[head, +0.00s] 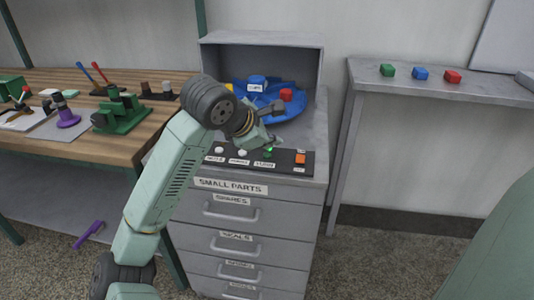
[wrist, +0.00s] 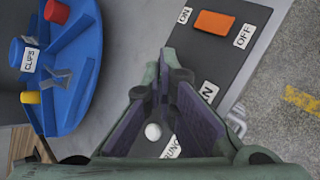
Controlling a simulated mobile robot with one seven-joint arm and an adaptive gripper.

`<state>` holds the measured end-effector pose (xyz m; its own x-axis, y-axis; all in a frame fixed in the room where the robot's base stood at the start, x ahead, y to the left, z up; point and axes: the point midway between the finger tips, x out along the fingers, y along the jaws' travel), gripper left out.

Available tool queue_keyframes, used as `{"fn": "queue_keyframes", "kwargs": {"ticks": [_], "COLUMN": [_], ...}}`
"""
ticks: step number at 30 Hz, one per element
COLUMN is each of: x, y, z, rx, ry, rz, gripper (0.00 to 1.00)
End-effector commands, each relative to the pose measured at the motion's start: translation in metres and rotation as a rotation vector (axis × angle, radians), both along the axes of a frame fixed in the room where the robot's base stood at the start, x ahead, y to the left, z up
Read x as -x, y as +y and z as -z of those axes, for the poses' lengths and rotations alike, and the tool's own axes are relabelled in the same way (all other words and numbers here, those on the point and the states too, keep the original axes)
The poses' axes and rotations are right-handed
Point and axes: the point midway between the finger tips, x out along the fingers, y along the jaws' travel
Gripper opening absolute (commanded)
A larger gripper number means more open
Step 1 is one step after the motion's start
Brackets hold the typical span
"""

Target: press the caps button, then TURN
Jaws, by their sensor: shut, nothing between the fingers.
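A dark button panel (head: 285,163) lies on the front edge of the grey cabinet. In the wrist view, the shut fingers (wrist: 165,80) hide part of the panel. A white button (wrist: 153,131) shows between them, and a label ending in N (wrist: 208,93) is partly covered.
A blue divided turntable (head: 283,108) with red, blue and yellow blocks sits in the cabinet's hood behind the panel. Its label reads CLIPS (wrist: 29,60). A wooden bench (head: 60,85) with tools stands left. A grey shelf (head: 430,88) with small blocks stands right.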

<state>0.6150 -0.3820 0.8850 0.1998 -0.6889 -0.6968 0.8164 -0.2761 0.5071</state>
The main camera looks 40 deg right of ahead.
Motion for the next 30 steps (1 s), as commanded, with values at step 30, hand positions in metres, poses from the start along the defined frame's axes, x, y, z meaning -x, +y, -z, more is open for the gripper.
{"fn": "queue_keyframes", "kwargs": {"ticks": [30], "x": [-0.0001], "y": [-0.0002], "z": [0.0087], "rx": [0.000], "ry": [0.000], "rz": [0.000], "gripper": [0.00]}}
